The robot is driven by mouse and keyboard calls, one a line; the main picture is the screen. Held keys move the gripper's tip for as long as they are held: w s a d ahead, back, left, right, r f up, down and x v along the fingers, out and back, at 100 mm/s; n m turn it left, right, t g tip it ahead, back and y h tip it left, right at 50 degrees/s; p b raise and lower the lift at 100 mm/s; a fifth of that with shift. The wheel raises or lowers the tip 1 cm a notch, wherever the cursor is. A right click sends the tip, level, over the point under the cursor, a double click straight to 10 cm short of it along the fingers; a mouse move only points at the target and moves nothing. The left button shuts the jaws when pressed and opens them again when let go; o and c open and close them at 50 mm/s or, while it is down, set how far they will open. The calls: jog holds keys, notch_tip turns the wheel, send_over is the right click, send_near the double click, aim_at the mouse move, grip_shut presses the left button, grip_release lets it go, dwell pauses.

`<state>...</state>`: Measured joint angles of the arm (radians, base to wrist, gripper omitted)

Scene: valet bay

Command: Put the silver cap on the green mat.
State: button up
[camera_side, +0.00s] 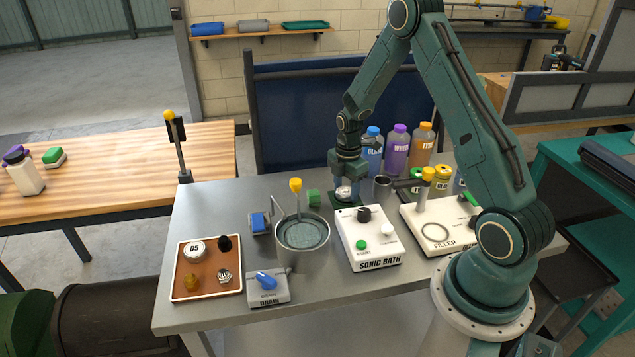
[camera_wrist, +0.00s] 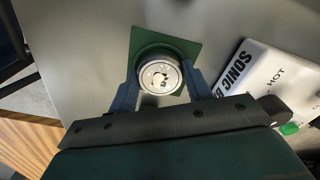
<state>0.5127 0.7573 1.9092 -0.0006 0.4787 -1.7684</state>
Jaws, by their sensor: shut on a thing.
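The silver cap (camera_wrist: 160,78) is a round metal disc between the two fingers of my gripper (camera_wrist: 160,88) in the wrist view. My gripper is shut on it. The green mat (camera_wrist: 187,47) is a flat square directly behind the cap in the wrist view. In the side view, the cap (camera_side: 343,191) shows below my gripper (camera_side: 344,184), over the green mat (camera_side: 347,206) on the steel table. I cannot tell whether the cap touches the mat. Part of the mat is hidden by the cap and the fingers.
The sonic bath box (camera_side: 371,240) stands close to the mat, in front and right. Bottles (camera_side: 397,150) stand behind. The steel basin (camera_side: 302,245) and brown tray (camera_side: 207,284) are to the left.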

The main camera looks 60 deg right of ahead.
aim_at(346, 191)
jog(key=o, duration=1)
jog(key=shift+c, duration=0.2)
jog(key=shift+r, duration=0.1)
notch_tip(346, 191, up, 12)
jog(key=shift+r, duration=0.1)
dwell(0.3)
